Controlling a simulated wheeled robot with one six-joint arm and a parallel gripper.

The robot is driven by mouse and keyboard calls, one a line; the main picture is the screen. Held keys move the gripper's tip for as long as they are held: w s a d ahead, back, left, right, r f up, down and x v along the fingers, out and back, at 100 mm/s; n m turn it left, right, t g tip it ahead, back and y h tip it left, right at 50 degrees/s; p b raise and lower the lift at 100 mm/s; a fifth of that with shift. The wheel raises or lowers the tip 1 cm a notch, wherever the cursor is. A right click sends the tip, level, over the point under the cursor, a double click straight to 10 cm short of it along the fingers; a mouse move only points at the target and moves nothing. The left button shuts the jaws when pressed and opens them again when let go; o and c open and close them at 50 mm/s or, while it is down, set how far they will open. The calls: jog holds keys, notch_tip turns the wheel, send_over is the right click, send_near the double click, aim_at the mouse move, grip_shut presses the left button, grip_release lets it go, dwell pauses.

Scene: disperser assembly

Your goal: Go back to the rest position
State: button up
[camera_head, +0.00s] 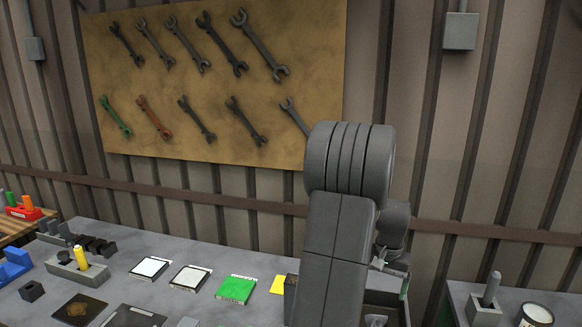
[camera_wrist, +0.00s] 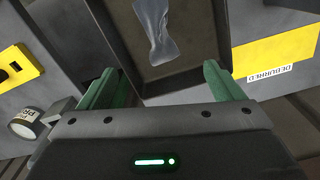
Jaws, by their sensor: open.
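My gripper (camera_wrist: 160,78) is open in the wrist view, with its two green fingers wide apart and nothing between them. It hangs over a dark tray (camera_wrist: 118,20) that holds a pale, shiny, narrow-waisted part (camera_wrist: 155,30). The part lies ahead of the fingertips and apart from them. In the head view my arm stands upright right of centre, and my gripper (camera_head: 392,270) shows only partly beside it, with one green finger visible. The arm hides part of the bench behind it.
The grey bench (camera_head: 150,245) carries white cards, a green card (camera_head: 236,289) and a block with a yellow peg (camera_head: 80,262). A second bench at right has a grey peg holder (camera_head: 486,300) and a round tin (camera_head: 535,316). A wrench board (camera_head: 215,80) hangs behind.

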jog(key=shift+f+b, duration=0.95)
jog(key=shift+f, duration=0.85)
jog(key=shift+r, duration=0.1)
